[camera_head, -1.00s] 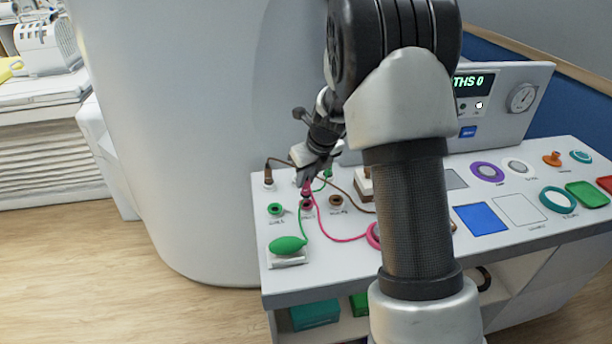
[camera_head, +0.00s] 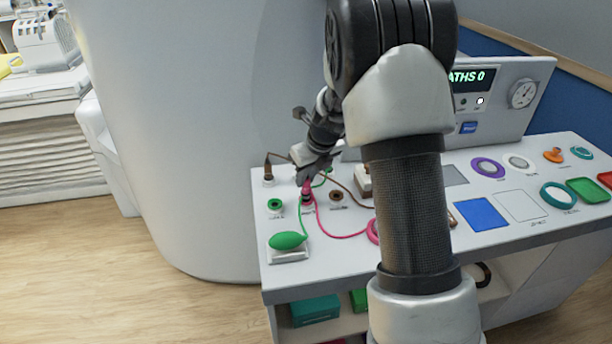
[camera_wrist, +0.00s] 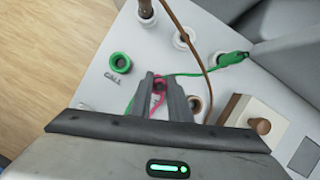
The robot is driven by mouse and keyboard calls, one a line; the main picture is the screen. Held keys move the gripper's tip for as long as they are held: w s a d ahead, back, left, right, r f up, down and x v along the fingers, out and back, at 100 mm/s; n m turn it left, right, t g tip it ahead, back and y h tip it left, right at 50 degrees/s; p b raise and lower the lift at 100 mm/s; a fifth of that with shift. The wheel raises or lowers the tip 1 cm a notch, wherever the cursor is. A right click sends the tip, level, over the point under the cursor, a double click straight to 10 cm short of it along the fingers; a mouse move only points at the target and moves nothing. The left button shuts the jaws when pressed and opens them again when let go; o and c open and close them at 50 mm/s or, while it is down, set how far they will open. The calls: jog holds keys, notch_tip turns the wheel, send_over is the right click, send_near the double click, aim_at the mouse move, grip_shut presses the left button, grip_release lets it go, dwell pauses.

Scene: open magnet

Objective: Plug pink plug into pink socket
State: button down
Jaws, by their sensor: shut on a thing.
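The pink plug (camera_head: 306,187) is held between the fingers of my gripper (camera_head: 308,177), which is shut on it. It points down at the pink socket (camera_head: 307,202) near the left end of the white console. The plug's lower end meets or overlaps the socket in the head view; I cannot tell how far in it is. In the wrist view, the plug (camera_wrist: 159,85) shows between the fingertips (camera_wrist: 160,82), and the socket is hidden beneath. The plug's pink cord (camera_head: 335,237) runs right to a pink ring.
A green socket (camera_head: 275,205) lies left of the plug and a brown socket (camera_head: 337,195) right. A brown plug (camera_head: 268,168) stands at the back left. A green bulb (camera_head: 287,240) rests in front. The green plug (camera_wrist: 232,57) and its cord lie close by, behind my gripper.

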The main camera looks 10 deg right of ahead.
jog(key=shift+f+b, duration=0.4)
jog(key=shift+f, duration=0.6)
jog(key=c, duration=1.6)
grip_release()
jog(key=shift+r, duration=0.1)
